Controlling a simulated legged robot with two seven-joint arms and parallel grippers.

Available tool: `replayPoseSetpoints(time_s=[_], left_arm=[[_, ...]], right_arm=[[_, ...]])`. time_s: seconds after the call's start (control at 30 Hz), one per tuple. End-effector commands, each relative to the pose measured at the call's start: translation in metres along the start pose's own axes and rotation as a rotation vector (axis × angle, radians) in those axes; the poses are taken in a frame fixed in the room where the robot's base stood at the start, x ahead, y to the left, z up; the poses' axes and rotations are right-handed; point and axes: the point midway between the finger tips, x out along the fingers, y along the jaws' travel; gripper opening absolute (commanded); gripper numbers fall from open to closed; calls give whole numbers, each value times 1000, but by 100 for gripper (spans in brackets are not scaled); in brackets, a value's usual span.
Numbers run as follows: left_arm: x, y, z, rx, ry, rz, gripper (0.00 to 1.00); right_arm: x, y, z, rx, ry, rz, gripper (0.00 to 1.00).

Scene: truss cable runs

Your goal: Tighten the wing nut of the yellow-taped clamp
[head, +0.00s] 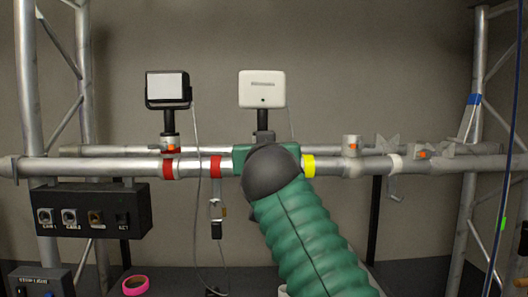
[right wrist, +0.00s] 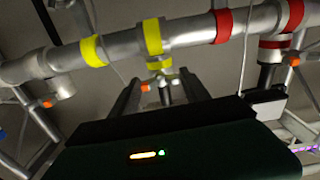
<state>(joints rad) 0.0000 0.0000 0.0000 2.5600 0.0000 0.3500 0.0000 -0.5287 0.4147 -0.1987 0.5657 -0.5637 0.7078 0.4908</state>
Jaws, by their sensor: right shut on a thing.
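The yellow-taped clamp (right wrist: 152,37) sits around the silver truss pipe in the right wrist view, with a smaller yellow-marked piece just under it. Its small metal wing nut (right wrist: 162,86) shows between the dark fingers of my right gripper (right wrist: 162,80), which is shut on it; the exact contact is hard to see. In the head view my right arm's dark wrist and green sleeve hide the clamp and fingertips; only a yellow tape band (head: 308,166) shows on the pipe, right of the wrist. My left gripper is not in view.
Red-taped clamps (head: 216,167) sit left along the pipe (head: 110,167). A black lamp (head: 167,88) and a white box (head: 262,89) stand above it. A thin cable (head: 198,200) hangs down. A connector box (head: 90,211) is at left, a pink tape roll (head: 135,286) below.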

Motion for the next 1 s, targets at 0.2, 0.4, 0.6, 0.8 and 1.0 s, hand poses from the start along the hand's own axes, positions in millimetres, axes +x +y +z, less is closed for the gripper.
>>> replayPoseSetpoints(time_s=[0.2, 0.4, 0.6, 0.8, 1.0], left_arm=[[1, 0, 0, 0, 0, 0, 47], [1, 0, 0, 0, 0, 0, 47], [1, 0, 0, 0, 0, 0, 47], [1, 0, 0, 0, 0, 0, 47], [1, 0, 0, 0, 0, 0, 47]], right_arm=[[2, -2, 7, 47, -15, 0, 14], [2, -2, 7, 59, -15, 0, 14], [2, -2, 6, 58, -14, -1, 14], [1, -2, 4, 57, -10, 0, 74], [0, -1, 2, 57, -4, 0, 76]])
